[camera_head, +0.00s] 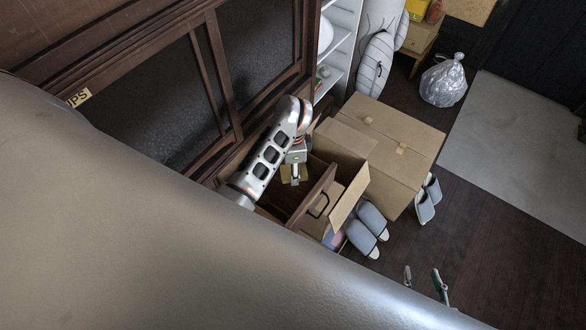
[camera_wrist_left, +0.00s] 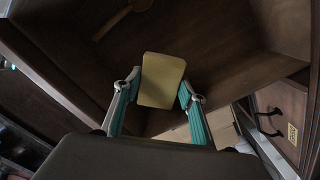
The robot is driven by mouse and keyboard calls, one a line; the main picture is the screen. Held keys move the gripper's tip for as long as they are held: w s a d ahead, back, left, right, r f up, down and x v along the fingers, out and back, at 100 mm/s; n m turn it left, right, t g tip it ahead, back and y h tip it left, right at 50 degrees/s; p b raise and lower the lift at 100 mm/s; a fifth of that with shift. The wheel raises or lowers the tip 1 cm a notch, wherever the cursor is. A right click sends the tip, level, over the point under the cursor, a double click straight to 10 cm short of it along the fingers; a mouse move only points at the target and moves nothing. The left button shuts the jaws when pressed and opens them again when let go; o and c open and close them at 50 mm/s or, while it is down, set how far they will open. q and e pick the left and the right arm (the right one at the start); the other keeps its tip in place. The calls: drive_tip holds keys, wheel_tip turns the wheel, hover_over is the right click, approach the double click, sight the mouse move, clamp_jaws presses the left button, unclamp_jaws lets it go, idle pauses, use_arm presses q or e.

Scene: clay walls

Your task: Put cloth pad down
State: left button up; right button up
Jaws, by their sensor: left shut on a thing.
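The cloth pad (camera_wrist_left: 162,82), a flat yellow-tan square, is between the two teal-lined fingers of my left gripper (camera_wrist_left: 158,102) in the left wrist view. The left gripper is shut on it and holds it over the dark wooden interior of an open drawer (camera_head: 322,194). In the head view the pad (camera_head: 288,176) shows partly behind my left gripper (camera_head: 295,178), inside the drawer's outline. Whether the pad touches the drawer floor cannot be told. My right gripper (camera_head: 424,282) is at the bottom of the head view, empty, with its fingers apart.
A wooden spoon-like thing (camera_wrist_left: 125,17) lies in the drawer. Cardboard boxes (camera_head: 385,145) stand right of the drawer. Grey slippers (camera_head: 367,228) lie on the dark floor. A dark wooden cabinet (camera_head: 225,70) rises behind; a clear plastic bag (camera_head: 443,82) stands at the back right.

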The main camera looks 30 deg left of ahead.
use_arm(q)
drive_tip(key=o, duration=1.4)
drive_tip(key=shift+c, duration=0.2)
drive_tip(key=shift+r+p, duration=0.5)
wheel_tip(320, 180, up, 12)
drive_tip(key=p, duration=0.3)
drive_tip(key=shift+r, duration=0.1)
